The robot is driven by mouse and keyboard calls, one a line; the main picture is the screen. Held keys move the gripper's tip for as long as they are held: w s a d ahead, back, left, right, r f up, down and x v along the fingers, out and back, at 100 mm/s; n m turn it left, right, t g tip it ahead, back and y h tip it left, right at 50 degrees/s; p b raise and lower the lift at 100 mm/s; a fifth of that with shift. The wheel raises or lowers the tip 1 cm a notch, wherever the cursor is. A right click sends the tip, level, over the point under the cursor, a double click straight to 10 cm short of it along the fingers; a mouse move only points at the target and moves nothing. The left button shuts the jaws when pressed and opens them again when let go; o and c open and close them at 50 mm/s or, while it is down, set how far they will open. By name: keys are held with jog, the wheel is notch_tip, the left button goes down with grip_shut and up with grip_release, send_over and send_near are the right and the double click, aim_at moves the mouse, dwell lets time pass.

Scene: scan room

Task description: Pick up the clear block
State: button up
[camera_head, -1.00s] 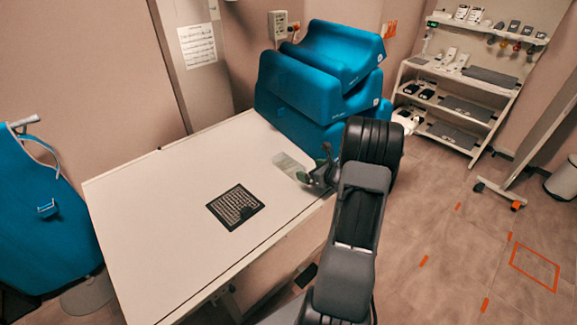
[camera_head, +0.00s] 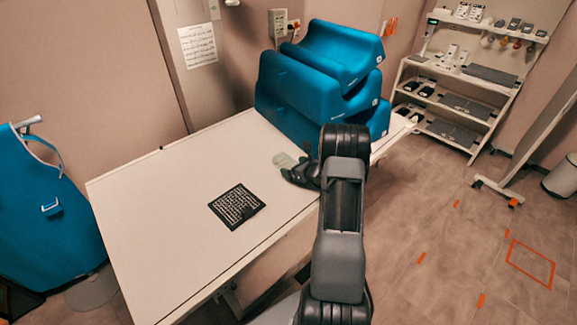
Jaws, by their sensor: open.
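The clear block (camera_head: 284,160) is a pale, see-through block on the white table (camera_head: 165,215), in front of the blue cushions. My gripper (camera_head: 288,172) is low over the table, right at the block's near side, and covers part of it. The jaws are open, and I see no grip on the block. The exact position of the fingertips around or beside the block is too small to tell.
Stacked blue cushions (camera_head: 315,85) stand close behind the block. A black patterned square (camera_head: 237,206) lies on the table, with bare tabletop around it. A blue apron (camera_head: 45,205) hangs at the left. A shelf rack (camera_head: 460,95) stands at the back right.

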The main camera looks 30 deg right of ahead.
jog(key=shift+c, duration=0.3)
jog(key=c, duration=1.1)
jog(key=shift+r, duration=0.1)
jog(key=shift+c, duration=0.5)
jog(key=shift+r, duration=0.15)
